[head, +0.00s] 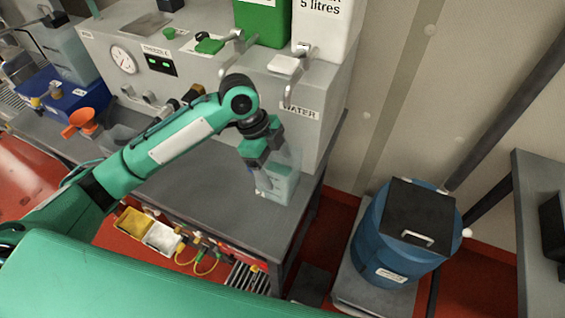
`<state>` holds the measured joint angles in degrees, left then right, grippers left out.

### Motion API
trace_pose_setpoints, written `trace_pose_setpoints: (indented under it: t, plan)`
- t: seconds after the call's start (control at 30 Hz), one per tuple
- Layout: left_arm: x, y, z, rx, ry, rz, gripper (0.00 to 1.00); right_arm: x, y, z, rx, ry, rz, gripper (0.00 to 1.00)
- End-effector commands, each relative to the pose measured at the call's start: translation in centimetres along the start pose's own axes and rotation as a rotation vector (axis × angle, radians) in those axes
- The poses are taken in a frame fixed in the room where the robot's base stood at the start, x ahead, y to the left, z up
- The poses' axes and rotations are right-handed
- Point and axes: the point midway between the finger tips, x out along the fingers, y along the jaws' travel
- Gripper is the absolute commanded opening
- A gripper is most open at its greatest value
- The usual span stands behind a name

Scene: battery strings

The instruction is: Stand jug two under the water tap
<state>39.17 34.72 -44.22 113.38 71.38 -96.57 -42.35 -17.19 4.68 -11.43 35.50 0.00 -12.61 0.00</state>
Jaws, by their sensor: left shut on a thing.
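My left gripper (262,157) is shut on a pale, see-through jug (276,184) with a light label on its lower side. The jug is upright at the right end of the grey bench, close in front of the panel marked WATER. I cannot read a number on it, nor tell whether its base touches the bench top. The water tap (288,92) is a grey spout above the WATER label, a little above and right of the gripper. The gripper hides the jug's top. My right gripper is not in view.
The grey bench (215,185) has bare top left of the jug. An orange funnel (82,122) and blue box (75,93) are at left. A blue drum (385,245) with a black lid stands right of the bench. Yellow (133,221) and white (162,237) bins sit below the front edge.

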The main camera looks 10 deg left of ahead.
Motion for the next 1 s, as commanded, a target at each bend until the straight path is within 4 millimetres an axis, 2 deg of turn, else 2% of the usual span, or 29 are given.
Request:
trace_pose_setpoints:
  t: [0.1, 0.2, 0.3, 0.57, 0.73, 0.8, 1.0]
  plan:
    - [-0.4, -2.7, -0.2, -0.003, 0.001, -0.002, 0.42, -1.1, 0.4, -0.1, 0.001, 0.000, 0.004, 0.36]
    - [-0.1, -4.2, -0.1, -0.003, 0.001, 0.001, 0.42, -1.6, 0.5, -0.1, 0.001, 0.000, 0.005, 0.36]
    - [1.7, -3.9, 0.7, -0.003, 0.000, 0.003, 0.42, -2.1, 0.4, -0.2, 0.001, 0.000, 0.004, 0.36]
    - [3.5, -3.9, 1.5, -0.002, 0.000, 0.001, 0.42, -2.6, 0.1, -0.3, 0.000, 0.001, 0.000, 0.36]
    - [5.7, -3.9, 2.4, -0.003, 0.001, 0.002, 0.42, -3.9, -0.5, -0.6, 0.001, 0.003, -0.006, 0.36]
    - [5.9, -4.2, 2.4, -0.002, 0.001, -0.001, 0.42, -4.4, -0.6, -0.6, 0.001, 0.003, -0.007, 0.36]
    - [6.5, -4.3, 2.7, 0.000, 0.000, -0.003, 0.42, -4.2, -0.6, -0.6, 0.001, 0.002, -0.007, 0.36]
